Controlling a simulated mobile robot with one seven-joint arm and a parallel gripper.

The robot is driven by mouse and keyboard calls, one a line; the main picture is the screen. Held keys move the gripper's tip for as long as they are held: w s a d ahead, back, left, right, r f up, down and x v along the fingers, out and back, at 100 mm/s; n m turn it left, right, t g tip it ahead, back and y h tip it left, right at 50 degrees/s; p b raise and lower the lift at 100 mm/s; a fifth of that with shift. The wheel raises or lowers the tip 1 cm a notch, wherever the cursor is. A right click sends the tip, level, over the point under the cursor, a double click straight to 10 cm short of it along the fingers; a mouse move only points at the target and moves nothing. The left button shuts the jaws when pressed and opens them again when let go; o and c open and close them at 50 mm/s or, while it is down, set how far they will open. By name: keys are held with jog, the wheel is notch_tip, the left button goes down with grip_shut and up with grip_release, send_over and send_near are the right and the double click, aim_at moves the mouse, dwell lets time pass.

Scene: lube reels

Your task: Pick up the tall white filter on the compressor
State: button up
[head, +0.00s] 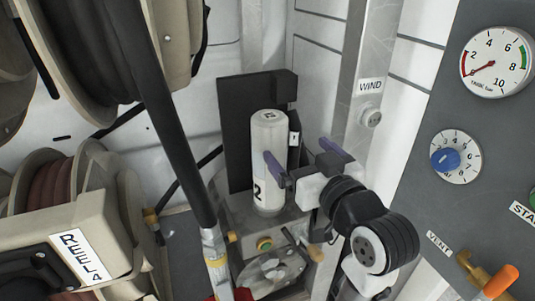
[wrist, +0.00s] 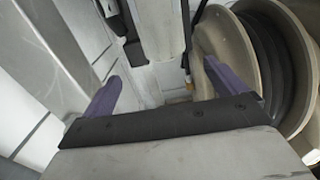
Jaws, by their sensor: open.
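The tall white filter (head: 268,135) stands upright on the grey compressor (head: 235,215) in the middle of the head view, in front of a dark backing plate. It has a dark number marking low on its side. My gripper (head: 304,160) is open, with its two purple fingers apart, just right of the filter. The left finger overlaps the filter's right side in the picture; I cannot tell whether it touches.
A black hose (head: 165,110) runs down left of the filter from a large reel (head: 175,45). A reel labelled REEL A (head: 85,240) stands lower left. A metal post with a WIND label (head: 370,86) rises behind my arm. A gauge panel (head: 450,110) stands at right.

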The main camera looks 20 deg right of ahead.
aim_at(270, 121)
jog(key=w+p, duration=0.1)
jog(key=w, duration=0.1)
jog(key=w+p, duration=0.1)
jog(key=w, duration=0.4)
jog(key=shift+a+p, duration=0.3)
jog(key=shift+p, duration=0.1)
jog(key=w, duration=0.1)
jog(key=w+p, duration=0.1)
jog(key=w, duration=0.1)
jog(key=w+a+p, duration=0.1)
jog(key=w, duration=0.1)
jog(key=shift+r, duration=0.35)
jog(key=shift+w+f, duration=0.1)
jog(key=shift+w, duration=0.2)
jog(key=c, duration=1.8)
